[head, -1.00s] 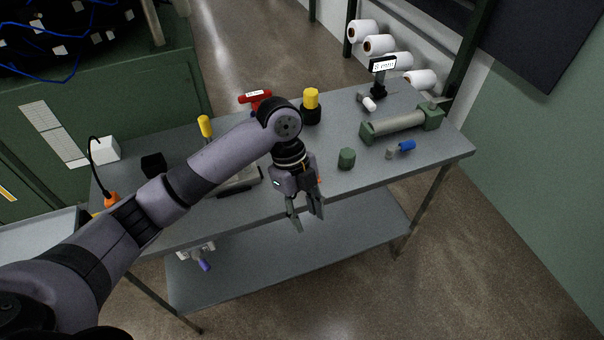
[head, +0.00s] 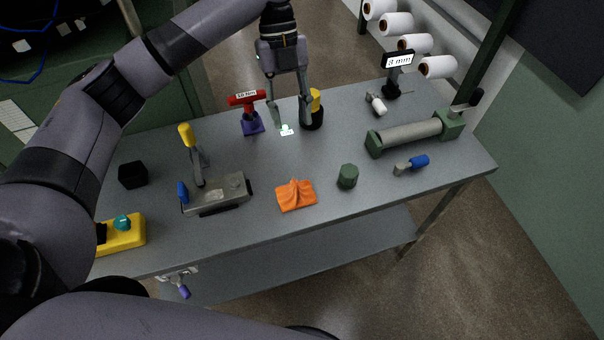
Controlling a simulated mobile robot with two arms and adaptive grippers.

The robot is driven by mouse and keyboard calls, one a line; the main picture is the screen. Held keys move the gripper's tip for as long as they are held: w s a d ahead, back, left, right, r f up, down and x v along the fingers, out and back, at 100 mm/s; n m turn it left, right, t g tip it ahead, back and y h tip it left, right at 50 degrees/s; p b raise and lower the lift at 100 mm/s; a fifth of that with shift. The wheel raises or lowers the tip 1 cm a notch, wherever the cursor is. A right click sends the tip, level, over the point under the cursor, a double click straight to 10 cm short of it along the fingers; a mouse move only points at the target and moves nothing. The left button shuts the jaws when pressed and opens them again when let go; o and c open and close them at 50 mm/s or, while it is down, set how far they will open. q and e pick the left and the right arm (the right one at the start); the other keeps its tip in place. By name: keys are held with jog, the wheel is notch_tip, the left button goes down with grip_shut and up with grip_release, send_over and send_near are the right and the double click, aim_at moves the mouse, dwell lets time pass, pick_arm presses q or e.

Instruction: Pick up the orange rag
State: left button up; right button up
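The orange rag (head: 296,196) lies crumpled on the grey table (head: 262,226) near its front edge, with a small raised fold in its middle. My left gripper (head: 291,124) hangs above the back part of the table, beyond the rag in the picture. Its two fingers point down and are spread apart, with nothing held between them. The rag is fully visible and apart from the gripper. My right gripper is not in view; a large arm link of mine crosses the bottom of the picture.
A grey clamp fixture (head: 217,195) stands left of the rag, a green knob-like piece (head: 348,176) right of it. A red-handled tool (head: 248,110) and a yellow-topped black item (head: 313,112) stand behind. A green-ended roller (head: 412,134) lies at right. A yellow box (head: 123,234) sits at left.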

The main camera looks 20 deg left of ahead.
pick_arm(q)
jog(key=p, duration=0.2)
send_near(295, 183)
jog(key=s+d+f, duration=0.1)
jog(key=p+x, duration=0.1)
jog(key=x, duration=0.2)
jog(key=shift+d+f, duration=0.2)
jog(key=shift+f, duration=0.15)
jog(key=shift+s+f+p, duration=0.15)
jog(key=shift+f+p, duration=0.15)
jog(key=shift+f, duration=0.05)
jog(key=x, duration=0.1)
jog(key=p+x, duration=0.1)
jog(key=x, duration=0.1)
jog(key=shift+a+f, duration=0.25)
jog(key=shift+f, duration=0.15)
jog(key=shift+s+d+f, duration=0.1)
jog(key=shift+f, duration=0.25)
grip_shut()
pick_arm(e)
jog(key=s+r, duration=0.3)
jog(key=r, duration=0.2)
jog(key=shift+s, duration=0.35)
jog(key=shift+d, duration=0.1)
